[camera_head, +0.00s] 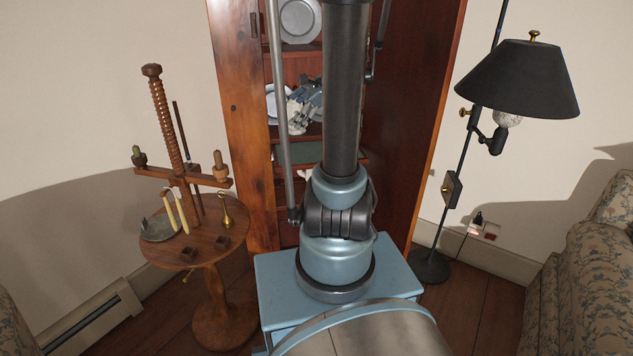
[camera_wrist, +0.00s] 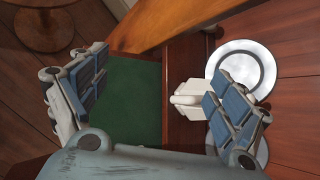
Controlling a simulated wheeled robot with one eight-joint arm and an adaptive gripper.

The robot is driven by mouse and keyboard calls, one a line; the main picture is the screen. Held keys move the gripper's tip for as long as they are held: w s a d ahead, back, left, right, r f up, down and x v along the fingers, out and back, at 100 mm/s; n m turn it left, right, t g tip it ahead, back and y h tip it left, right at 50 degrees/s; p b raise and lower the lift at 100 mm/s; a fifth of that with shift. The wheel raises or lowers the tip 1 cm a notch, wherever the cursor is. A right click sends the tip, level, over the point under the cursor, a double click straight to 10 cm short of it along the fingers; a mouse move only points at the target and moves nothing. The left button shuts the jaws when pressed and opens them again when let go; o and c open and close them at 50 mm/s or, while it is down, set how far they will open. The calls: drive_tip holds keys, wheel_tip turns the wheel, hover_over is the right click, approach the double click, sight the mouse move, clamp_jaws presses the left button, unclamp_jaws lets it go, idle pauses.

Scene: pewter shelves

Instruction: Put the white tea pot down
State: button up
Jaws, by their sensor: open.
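A small white object (camera_wrist: 188,92), probably the white tea pot, shows in the wrist view on the reddish-brown wood, just left of my right finger. Part of it is hidden by that finger, and I cannot make out a spout or handle. My gripper (camera_wrist: 157,76) is open, its fingers spread wide over a dark green surface (camera_wrist: 135,85), with nothing held between them. In the head view my gripper (camera_head: 305,103) is inside the tall wooden cabinet (camera_head: 238,110), partly hidden behind my arm.
A pale round plate (camera_wrist: 242,52) lies beyond the right finger. A pewter plate (camera_head: 299,20) stands on an upper shelf. A round wooden table (camera_head: 200,250) with a candle stand is at left; a black lamp (camera_head: 520,80) and a floral sofa (camera_head: 600,270) are at right.

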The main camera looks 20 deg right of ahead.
drive_tip(key=s+a+f+n+g+h, duration=0.1)
drive_tip(key=s+a+f+n+h, duration=0.1)
drive_tip(key=s+n, duration=0.45)
drive_tip(key=s+a+f+n+g+h, duration=0.1)
drive_tip(key=s+a+f+n+g, duration=0.15)
drive_tip(key=s, duration=0.65)
drive_tip(key=s+d+f+n+h, duration=0.2)
drive_tip(key=s+f+n, duration=0.1)
drive_tip(key=s+n, duration=0.2)
drive_tip(key=s+d+f+n+h, duration=0.2)
drive_tip(key=s+n, duration=0.3)
drive_tip(key=s, duration=0.4)
drive_tip(key=shift+s+f, duration=0.15)
drive_tip(key=shift+f, duration=0.25)
drive_tip(key=shift+d+g, duration=0.1)
drive_tip(key=shift+g, duration=0.15)
